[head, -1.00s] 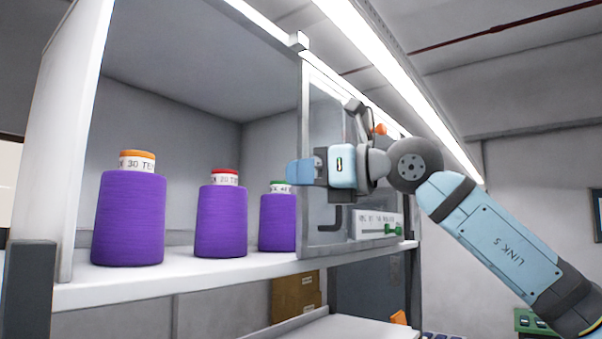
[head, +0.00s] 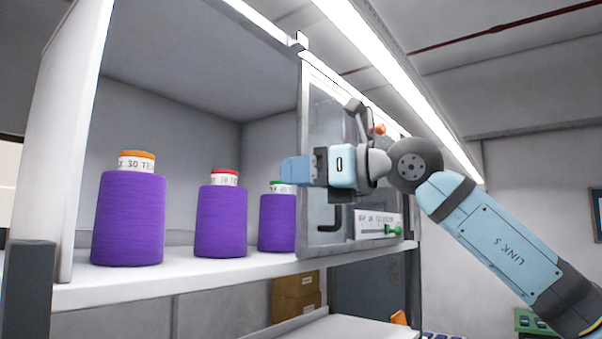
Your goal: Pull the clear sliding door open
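The clear sliding door (head: 345,105), a see-through pane in a grey frame, stands at the right side of the white cabinet. The left part of the cabinet front is uncovered. A dark handle (head: 331,219) shows low on the door. My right gripper (head: 297,171) is in front of the door, above the handle and near the door's left frame edge. It is seen side-on, so its finger gap is hidden; contact with the door cannot be told. My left gripper is not in view.
Three purple thread cones stand on the white shelf (head: 180,279): orange-topped (head: 129,215), red-topped (head: 221,218) and green-topped (head: 277,220). A label plate with a green knob (head: 388,229) is at the right. Cardboard boxes (head: 296,297) sit below.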

